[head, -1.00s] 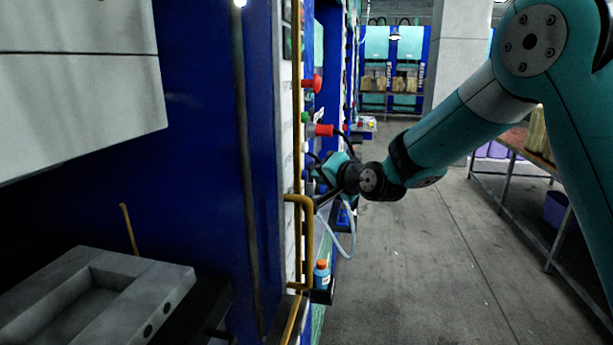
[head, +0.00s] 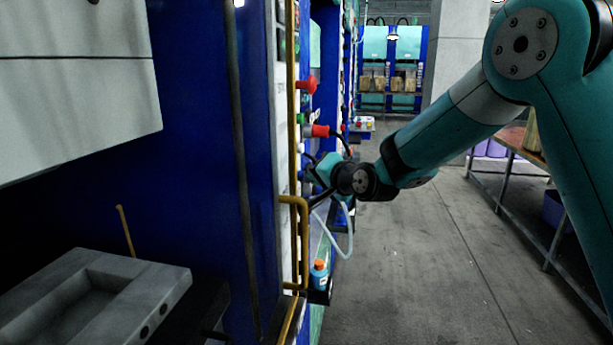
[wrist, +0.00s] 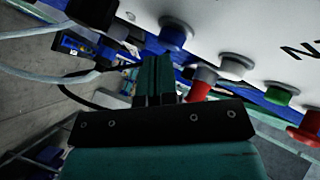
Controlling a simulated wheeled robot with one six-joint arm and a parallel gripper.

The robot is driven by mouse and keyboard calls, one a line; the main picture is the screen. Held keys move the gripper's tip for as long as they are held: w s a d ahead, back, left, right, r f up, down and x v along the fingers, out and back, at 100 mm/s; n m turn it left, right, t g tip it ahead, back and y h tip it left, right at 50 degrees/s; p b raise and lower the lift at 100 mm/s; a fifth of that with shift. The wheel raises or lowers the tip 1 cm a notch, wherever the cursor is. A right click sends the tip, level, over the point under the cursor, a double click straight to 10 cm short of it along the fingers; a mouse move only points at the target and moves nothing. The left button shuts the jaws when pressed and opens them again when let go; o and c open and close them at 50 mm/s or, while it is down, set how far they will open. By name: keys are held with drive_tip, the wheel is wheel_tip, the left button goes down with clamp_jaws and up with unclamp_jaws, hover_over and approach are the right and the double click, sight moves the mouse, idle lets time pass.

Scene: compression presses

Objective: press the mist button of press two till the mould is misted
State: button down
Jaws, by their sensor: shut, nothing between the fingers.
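A white control panel (wrist: 245,30) with round buttons fills the upper right of the wrist view. It carries a blue button (wrist: 175,33), a green button (wrist: 279,93) and a red one (wrist: 304,136). Any label naming the mist button is not readable. My gripper (wrist: 155,62) is shut and empty, its tips just below the blue button in the picture; I cannot tell whether they touch it. In the head view my gripper (head: 319,172) is at the panel's edge, partly hidden. A grey block with a hollow (head: 150,272), possibly the mould, lies at lower left.
A yellow-brown pipe handle (head: 306,235) juts out beside the panel. An orange-capped blue bottle (head: 319,276) stands on a small holder below my gripper. A pale hose (head: 346,235) hangs there. The floor aisle (head: 420,270) is clear, with a table (head: 510,140) at right.

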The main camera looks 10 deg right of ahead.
drive_tip(key=shift+w+a+r, duration=0.1)
drive_tip(key=shift+a+r, duration=0.25)
idle(0.3)
drive_tip(key=shift+d+f+b, duration=0.1)
drive_tip(key=shift+b, duration=0.25)
drive_tip(key=shift+d, duration=0.15)
drive_tip(key=d+b, duration=0.1)
drive_tip(key=s+d+b, duration=0.1)
drive_tip(key=d, duration=0.1)
drive_tip(key=s+d, duration=0.1)
drive_tip(key=d, duration=0.1)
drive_tip(key=shift+s+f+b, duration=0.1)
drive_tip(key=shift+f+b, duration=0.1)
drive_tip(key=shift+b, duration=0.2)
idle(0.4)
